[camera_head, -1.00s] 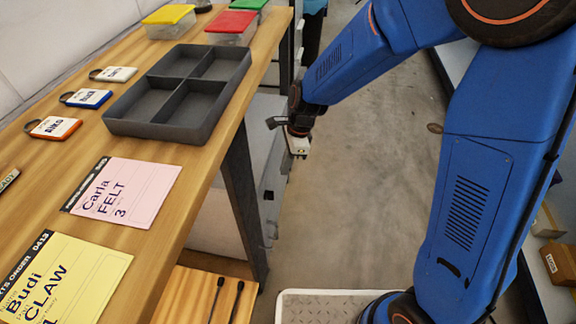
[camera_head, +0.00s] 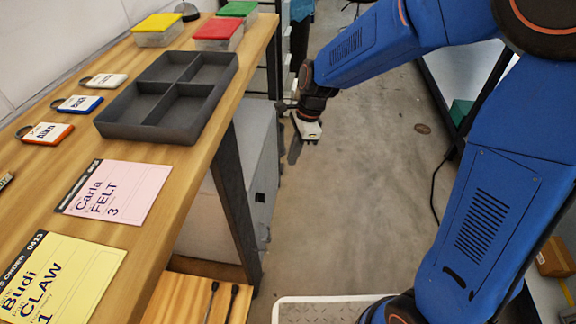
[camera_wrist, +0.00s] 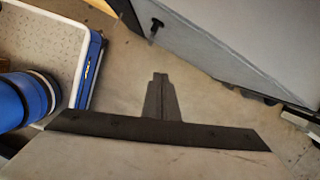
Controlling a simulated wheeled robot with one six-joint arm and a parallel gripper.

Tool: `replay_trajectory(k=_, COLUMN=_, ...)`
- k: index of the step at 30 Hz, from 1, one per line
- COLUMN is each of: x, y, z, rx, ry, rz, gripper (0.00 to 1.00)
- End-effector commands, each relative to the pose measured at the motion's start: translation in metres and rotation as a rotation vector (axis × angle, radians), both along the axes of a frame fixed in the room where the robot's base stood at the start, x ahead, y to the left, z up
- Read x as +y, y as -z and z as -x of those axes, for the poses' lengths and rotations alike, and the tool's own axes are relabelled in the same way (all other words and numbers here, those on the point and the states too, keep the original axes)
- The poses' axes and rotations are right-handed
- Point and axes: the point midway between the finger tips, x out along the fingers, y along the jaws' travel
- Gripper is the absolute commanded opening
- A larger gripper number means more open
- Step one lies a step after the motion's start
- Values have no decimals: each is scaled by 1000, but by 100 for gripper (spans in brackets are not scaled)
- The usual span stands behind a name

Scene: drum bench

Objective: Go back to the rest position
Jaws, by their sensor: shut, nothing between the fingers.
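My gripper (camera_head: 294,155) hangs at the end of my blue arm over the open floor, to the right of the wooden bench (camera_head: 190,200) and clear of it. In the wrist view its dark fingers (camera_wrist: 160,78) are together with nothing between them. They point toward bare grey floor and a pale cabinet side. In the head view the fingers are small and partly hidden by the wrist.
The bench holds an empty grey four-compartment tray (camera_head: 160,133), a pink card (camera_head: 115,192), a yellow card (camera_head: 60,280), several name tags and lidded boxes. A grey cabinet (camera_head: 262,165) stands under the bench.

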Motion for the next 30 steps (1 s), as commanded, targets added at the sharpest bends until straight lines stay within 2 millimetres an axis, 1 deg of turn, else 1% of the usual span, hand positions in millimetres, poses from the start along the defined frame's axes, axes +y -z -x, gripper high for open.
replay_trajectory(k=1, x=-2, y=-8, z=0, rx=-3, ry=1, rz=-2, gripper=0)
replay_trajectory(k=3, x=-4, y=-17, z=0, rx=-3, ry=0, rz=-2, gripper=0)
replay_trajectory(k=6, x=-6, y=-25, z=1, rx=-1, ry=-1, rz=0, gripper=0)
replay_trajectory(k=14, x=-8, y=-32, z=1, rx=-2, ry=-3, rz=1, gripper=0)
replay_trajectory(k=17, x=-15, y=-37, z=4, rx=-17, ry=-22, rz=-1, gripper=0)
replay_trajectory(k=20, x=-30, y=-49, z=9, rx=-54, ry=-75, rz=-2, gripper=0)
replay_trajectory(k=23, x=-53, y=-65, z=20, rx=-108, ry=-160, rz=3, gripper=0)
replay_trajectory(k=30, x=-109, y=-100, z=52, rx=-245, ry=-391, rz=38, gripper=0)
